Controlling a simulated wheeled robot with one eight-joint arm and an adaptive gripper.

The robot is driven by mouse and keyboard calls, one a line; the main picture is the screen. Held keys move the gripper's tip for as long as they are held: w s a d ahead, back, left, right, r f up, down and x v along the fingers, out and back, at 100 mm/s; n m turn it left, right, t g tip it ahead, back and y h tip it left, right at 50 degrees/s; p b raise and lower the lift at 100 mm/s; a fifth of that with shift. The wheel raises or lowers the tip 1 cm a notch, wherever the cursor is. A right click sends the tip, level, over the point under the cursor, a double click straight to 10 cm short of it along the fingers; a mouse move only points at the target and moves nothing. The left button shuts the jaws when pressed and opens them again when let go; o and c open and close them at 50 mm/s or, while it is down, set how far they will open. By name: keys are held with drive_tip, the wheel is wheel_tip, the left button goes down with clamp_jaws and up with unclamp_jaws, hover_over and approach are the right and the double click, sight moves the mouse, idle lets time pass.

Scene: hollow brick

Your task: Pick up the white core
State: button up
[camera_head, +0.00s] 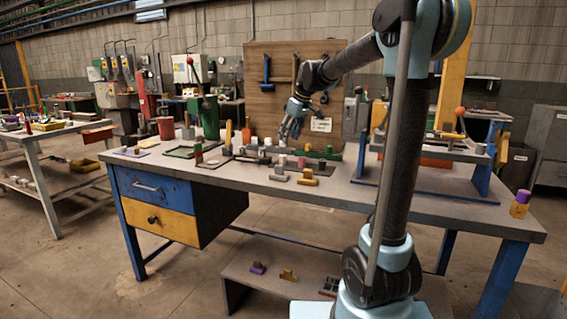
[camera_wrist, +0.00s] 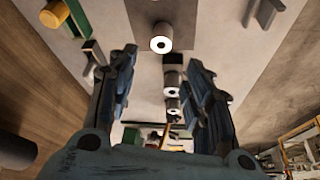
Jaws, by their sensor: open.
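My gripper (camera_head: 290,128) hangs over the back middle of the workbench, fingers down and open. In the wrist view, the two fingers of my gripper (camera_wrist: 163,62) stand wide apart with nothing held between them. Three whitish, round-ended pieces with dark centre holes show there in a row: one (camera_wrist: 161,43) beyond the fingertips, one (camera_wrist: 172,80) between the fingers, and one (camera_wrist: 173,104) lower down. Which of them is the white core I cannot tell. In the head view, a small pale piece (camera_head: 282,160) sits on the bench just below my gripper.
A blue-legged stand (camera_head: 430,188) is at right. The bench's front strip is mostly clear.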

hover_over(283, 155)
drive_tip(key=s+d, duration=0.1)
drive_tip(key=s, duration=0.1)
wheel_tip(283, 155, down, 5)
drive_tip(key=shift+w+f, duration=0.1)
drive_tip(key=shift+w, duration=0.05)
drive_tip(key=shift+d+x, duration=0.15)
drive_tip(key=shift+x, duration=1.15)
drive_tip(key=shift+d+x, duration=0.15)
drive_tip(key=shift+x, duration=1.15)
drive_tip(key=shift+f, duration=0.1)
drive_tip(key=c, duration=1)
